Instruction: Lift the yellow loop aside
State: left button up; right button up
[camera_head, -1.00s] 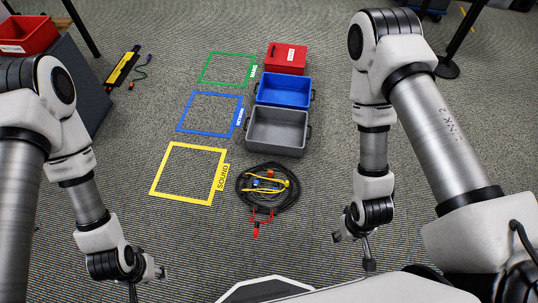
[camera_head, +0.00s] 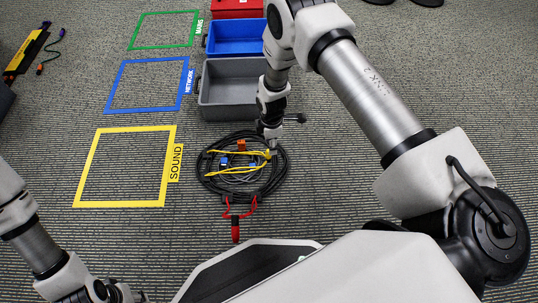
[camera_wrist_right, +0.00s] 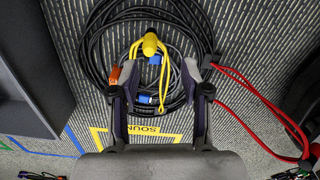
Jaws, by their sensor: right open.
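The yellow loop (camera_head: 222,175) lies on top of a coil of black cable (camera_head: 204,181) on the carpet. In the right wrist view the yellow loop (camera_wrist_right: 165,97) ends in a thick yellow plug (camera_wrist_right: 150,44). My right gripper (camera_head: 273,146) is over the coil's far right part. In the wrist view its fingers (camera_wrist_right: 160,85) are open, one on each side of the yellow loop, with no clear grip on it. Blue and orange plugs lie inside the coil. My left gripper (camera_head: 124,293) is at the bottom left, far from the coil; its jaws are unclear.
A grey bin (camera_head: 222,112), a blue bin (camera_head: 233,52) and a red box (camera_head: 236,10) stand beyond the coil. Yellow (camera_head: 104,130), blue (camera_head: 135,61) and green (camera_head: 160,14) taped squares lie to the left. A red-ended lead (camera_head: 236,230) extends nearer me.

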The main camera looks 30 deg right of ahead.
jog(key=shift+w+f+n+b, duration=0.25)
jog(key=shift+w+f, duration=0.15)
jog(key=shift+f, duration=0.2)
jog(key=shift+w+f+n+b, duration=0.15)
jog(key=shift+w+f+b, duration=0.1)
jog(key=shift+w+f, duration=0.25)
notch_tip(320, 180, down, 7)
jog(key=b, duration=0.4)
jog(key=shift+s+f, duration=0.15)
pick_arm(q)
notch_tip(320, 180, down, 7)
jog(key=shift+w, duration=0.3)
jog(key=shift+r, duration=0.1)
pick_arm(e)
grip_shut()
